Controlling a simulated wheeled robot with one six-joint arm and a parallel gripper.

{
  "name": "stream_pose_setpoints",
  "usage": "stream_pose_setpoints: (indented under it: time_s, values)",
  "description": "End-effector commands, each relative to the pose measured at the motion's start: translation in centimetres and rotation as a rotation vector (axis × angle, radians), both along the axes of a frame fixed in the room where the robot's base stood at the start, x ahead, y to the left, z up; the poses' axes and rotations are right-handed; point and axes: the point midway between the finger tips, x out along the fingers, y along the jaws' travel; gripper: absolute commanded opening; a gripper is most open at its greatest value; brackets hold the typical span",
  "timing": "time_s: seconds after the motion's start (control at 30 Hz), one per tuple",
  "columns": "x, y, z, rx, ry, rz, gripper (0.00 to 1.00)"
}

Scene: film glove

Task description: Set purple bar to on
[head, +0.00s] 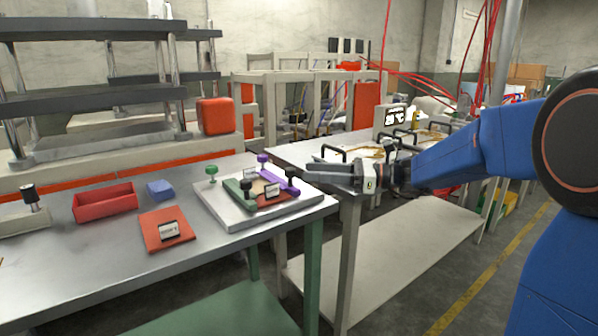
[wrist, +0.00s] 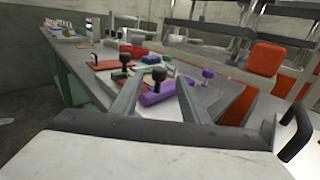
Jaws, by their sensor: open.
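The purple bar (head: 279,180) lies on a pale board (head: 225,213) near the right end of the metal table, with a dark knob (head: 292,174) on it. In the wrist view the purple bar (wrist: 157,95) shows between my fingers, with its dark knob (wrist: 159,74) upright. A green bar (head: 238,192) with another dark knob lies beside it. A purple knob (head: 262,160) and a green knob (head: 211,171) stand at the board's back. My gripper (head: 315,171) is open and empty, to the right of the board, apart from the bar. I cannot read an on marking.
A red bin (head: 105,201), a blue block (head: 160,190) and an orange plate with a small sign (head: 167,231) lie left of the board. A second table (head: 440,237) stands to the right, with a black handle (wrist: 296,133) near my gripper.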

Motion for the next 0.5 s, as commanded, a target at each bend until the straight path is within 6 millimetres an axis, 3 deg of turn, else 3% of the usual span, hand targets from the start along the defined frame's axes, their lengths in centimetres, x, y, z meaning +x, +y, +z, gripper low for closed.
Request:
stream_pose_setpoints:
  time_s: [0.3, 0.5]
  values:
    - [-1.0, -4.6, 0.0, 0.0, 0.0, -0.003, 0.42]
    - [-1.4, -6.0, 0.0, -0.001, -0.001, -0.001, 0.42]
